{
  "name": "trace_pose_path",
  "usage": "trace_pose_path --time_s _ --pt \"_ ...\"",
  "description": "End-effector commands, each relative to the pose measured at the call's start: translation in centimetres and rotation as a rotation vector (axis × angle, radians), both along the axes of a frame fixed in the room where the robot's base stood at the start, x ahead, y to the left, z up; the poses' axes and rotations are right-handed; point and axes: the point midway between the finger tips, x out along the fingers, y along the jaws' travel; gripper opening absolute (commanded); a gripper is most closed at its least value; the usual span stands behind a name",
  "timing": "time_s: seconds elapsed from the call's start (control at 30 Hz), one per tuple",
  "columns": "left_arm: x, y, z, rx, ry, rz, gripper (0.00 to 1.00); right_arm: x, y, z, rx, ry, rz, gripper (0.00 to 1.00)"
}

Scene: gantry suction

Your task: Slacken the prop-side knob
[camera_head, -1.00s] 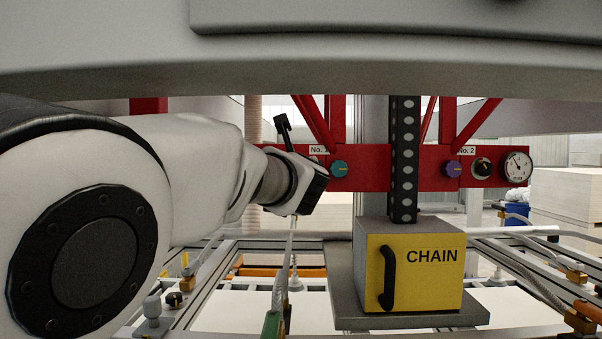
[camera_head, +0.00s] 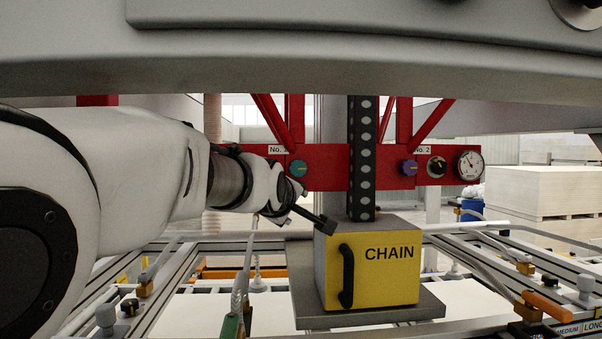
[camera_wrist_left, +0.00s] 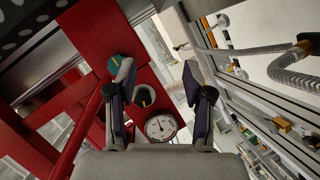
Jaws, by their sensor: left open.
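A teal knob (camera_head: 298,168) is on the red panel by the No. 1 label, and a purple knob (camera_head: 409,168) is by the No. 2 label. A black knob (camera_head: 437,167) is right of the purple one. The frames do not show which is prop-side. My left gripper (camera_head: 308,211) is in front of the panel, below the teal knob, with a dark finger pointing down-right. In the left wrist view its jaws (camera_wrist_left: 158,92) are open and empty. The teal knob (camera_wrist_left: 114,64) shows beyond the left finger, and a dark knob (camera_wrist_left: 143,96) shows between the fingers. My right gripper is out of view.
A yellow CHAIN box (camera_head: 385,270) with a black handle stands right of my gripper, below a dark perforated column (camera_head: 361,160). A gauge (camera_head: 468,165) is at the panel's right end; the left wrist view shows a gauge (camera_wrist_left: 161,127) too. Frame rails and hoses lie below.

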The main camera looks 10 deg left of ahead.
Motion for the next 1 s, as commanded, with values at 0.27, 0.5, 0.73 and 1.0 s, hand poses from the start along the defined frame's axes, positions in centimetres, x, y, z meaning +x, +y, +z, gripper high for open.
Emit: trace_pose_path --time_s 0.27,0.5,0.73,1.0 --pt "-0.8 6.9 -4.0 1.54 0.362 -0.309 0.51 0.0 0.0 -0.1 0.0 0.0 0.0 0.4" --pt "-0.1 12.2 1.1 2.721 0.836 -0.406 0.51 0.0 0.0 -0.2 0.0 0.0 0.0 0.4" --pt "2.3 8.8 6.6 -2.403 -0.861 0.094 0.51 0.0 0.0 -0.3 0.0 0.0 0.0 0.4" --pt "5.9 7.0 2.9 -2.281 -0.753 0.095 0.51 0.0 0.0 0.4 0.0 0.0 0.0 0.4"
